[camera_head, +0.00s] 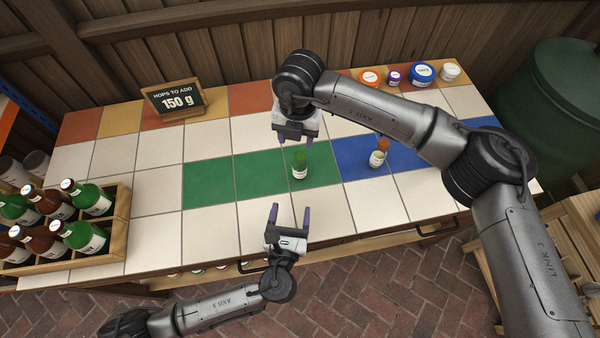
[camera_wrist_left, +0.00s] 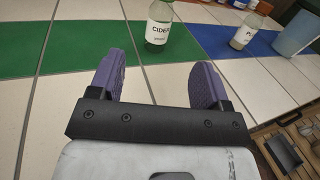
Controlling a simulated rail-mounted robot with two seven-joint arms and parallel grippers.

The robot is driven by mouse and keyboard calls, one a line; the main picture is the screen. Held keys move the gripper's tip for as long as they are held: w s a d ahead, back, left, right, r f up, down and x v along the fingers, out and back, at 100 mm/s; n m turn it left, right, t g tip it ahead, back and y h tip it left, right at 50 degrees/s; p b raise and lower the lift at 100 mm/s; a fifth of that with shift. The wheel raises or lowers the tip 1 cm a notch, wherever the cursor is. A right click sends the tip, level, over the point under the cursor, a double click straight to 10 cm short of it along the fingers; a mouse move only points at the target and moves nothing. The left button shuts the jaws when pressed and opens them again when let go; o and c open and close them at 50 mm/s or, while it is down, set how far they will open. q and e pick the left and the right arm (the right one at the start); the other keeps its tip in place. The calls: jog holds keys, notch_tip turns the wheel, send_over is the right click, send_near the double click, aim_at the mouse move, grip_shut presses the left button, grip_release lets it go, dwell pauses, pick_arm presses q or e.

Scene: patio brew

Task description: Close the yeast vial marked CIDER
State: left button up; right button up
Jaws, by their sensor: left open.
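The CIDER yeast vial (camera_wrist_left: 159,24), small, green and white-labelled, stands upright on the green tiles. It also shows in the head view (camera_head: 299,168). Its top is cut off in the wrist view, and I cannot tell whether it is capped. My left gripper (camera_head: 290,212) is open and empty in front of the vial, its purple fingers pointing at it, clear of it. My right gripper (camera_head: 295,139) hangs behind and above the vial, fingers down and apart, with nothing visible between them.
A second vial (camera_head: 377,159) with an orange top stands on the blue tiles. A wooden crate of bottles (camera_head: 120,220) is at left. A sign (camera_head: 174,101) reading 150 g and several lidded jars (camera_head: 422,74) line the back. White tiles left of the vial are clear.

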aim_at(299, 171)
pick_arm(q)
jog(key=shift+f, duration=0.15)
dwell(0.3)
jog(key=w, duration=0.4)
jog(key=w+d, duration=0.1)
jog(key=w, duration=0.4)
jog(key=w+d, duration=0.1)
jog(key=w, duration=0.3)
jog(key=shift+w+d, duration=0.1)
jog(key=shift+w, duration=0.2)
